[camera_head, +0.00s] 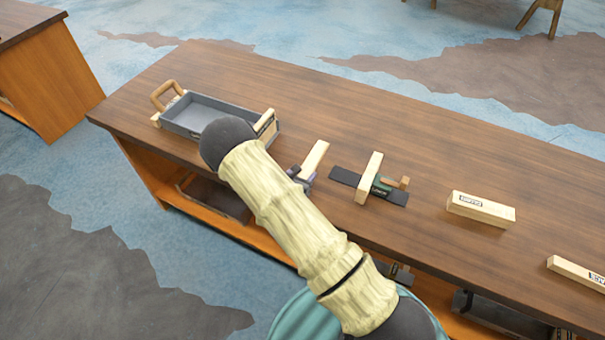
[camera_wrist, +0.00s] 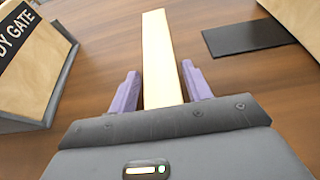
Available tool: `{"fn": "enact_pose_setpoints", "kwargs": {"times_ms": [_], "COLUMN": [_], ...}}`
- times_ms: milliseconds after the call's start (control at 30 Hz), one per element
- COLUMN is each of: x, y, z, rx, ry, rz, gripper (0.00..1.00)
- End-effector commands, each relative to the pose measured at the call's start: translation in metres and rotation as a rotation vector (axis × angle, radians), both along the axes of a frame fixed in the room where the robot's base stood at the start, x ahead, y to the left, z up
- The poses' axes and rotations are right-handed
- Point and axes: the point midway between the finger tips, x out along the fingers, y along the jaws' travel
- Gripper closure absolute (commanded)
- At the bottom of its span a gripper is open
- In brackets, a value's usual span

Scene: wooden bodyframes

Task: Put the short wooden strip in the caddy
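The short wooden strip, pale and flat-sided, lies on the table in the head view (camera_head: 316,156) and runs away from me in the wrist view (camera_wrist: 159,45). My gripper (camera_head: 303,177) is low at its near end. In the wrist view its purple fingers (camera_wrist: 161,82) stand on both sides of the strip, with what look like narrow gaps. The caddy is a grey tray (camera_head: 190,131) with wooden ends, left of my gripper. Its lettered wooden end shows at the left of the wrist view (camera_wrist: 30,75). My arm hides part of the caddy's near side.
A dark flat plate (camera_head: 343,176) with an upright wooden block (camera_head: 369,178) stands right of the strip. A labelled wooden block (camera_head: 480,208) and another wooden piece (camera_head: 577,270) lie farther right. The table (camera_head: 400,110) is clear behind them. Its near edge is close to my arm.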

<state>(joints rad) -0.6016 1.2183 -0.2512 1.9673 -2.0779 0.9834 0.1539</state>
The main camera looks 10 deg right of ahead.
Motion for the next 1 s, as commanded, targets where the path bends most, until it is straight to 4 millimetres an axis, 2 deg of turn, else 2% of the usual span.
{"fn": "enact_pose_setpoints", "kwargs": {"times_ms": [467, 667, 1000], "x": [-0.002, -0.025, -0.074], "y": [0.003, 0.019, 0.055], "z": [0.004, 0.015, 0.040], "rx": [0.001, 0.002, 0.001], "ry": [0.000, 0.000, -0.001], "rz": [0.002, 0.003, 0.005], "gripper": [0.40, 0.40, 0.40]}}
